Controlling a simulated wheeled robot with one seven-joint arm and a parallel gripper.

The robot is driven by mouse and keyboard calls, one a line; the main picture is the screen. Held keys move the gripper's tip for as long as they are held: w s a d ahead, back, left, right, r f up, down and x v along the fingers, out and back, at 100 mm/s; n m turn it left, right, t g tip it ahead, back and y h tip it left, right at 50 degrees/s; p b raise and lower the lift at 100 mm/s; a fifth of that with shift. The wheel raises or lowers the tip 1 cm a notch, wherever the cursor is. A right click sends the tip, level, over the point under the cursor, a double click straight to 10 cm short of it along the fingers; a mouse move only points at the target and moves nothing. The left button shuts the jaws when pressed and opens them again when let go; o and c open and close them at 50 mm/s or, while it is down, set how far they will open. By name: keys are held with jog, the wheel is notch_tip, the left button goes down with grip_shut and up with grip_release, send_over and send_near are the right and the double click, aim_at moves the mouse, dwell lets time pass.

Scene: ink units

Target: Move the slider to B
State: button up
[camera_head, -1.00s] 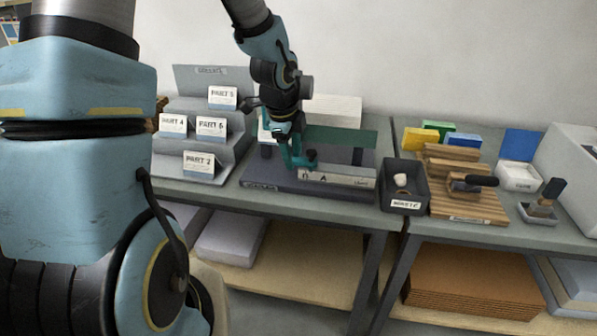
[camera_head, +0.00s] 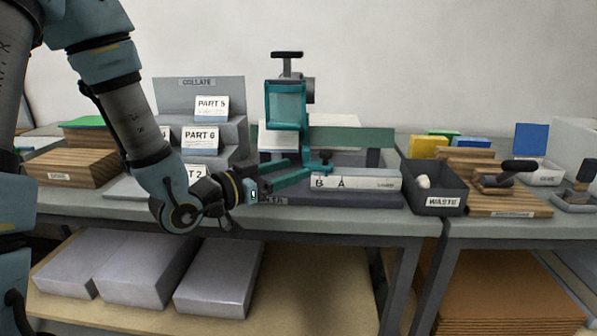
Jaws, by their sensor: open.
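A teal press-like device (camera_head: 286,103) with a black top handle (camera_head: 287,56) stands on the middle bench. Its pale front rail (camera_head: 365,183) carries the letters B and A, B left of A. A small teal slider piece with a dark knob (camera_head: 325,157) sits at the rail's left part, above the letters; I cannot tell exactly which mark it lines up with.
A stepped grey rack (camera_head: 235,132) with part cards stands at the left. A black waste bin (camera_head: 436,190) is right of the rail, then a wooden holder (camera_head: 508,202). A wooden block (camera_head: 75,168) is far left. The space in front of the bench is free.

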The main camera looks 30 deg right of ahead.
aim_at(326, 152)
jog(key=shift+h, duration=0.3)
jog(key=d, duration=0.3)
jog(key=d+p, duration=0.1)
jog(key=d, duration=0.3)
jog(key=w+d+p, duration=0.1)
jog(key=d, duration=0.2)
jog(key=shift+d+r, duration=0.1)
jog(key=shift+d, duration=0.2)
grip_shut()
dwell(0.8)
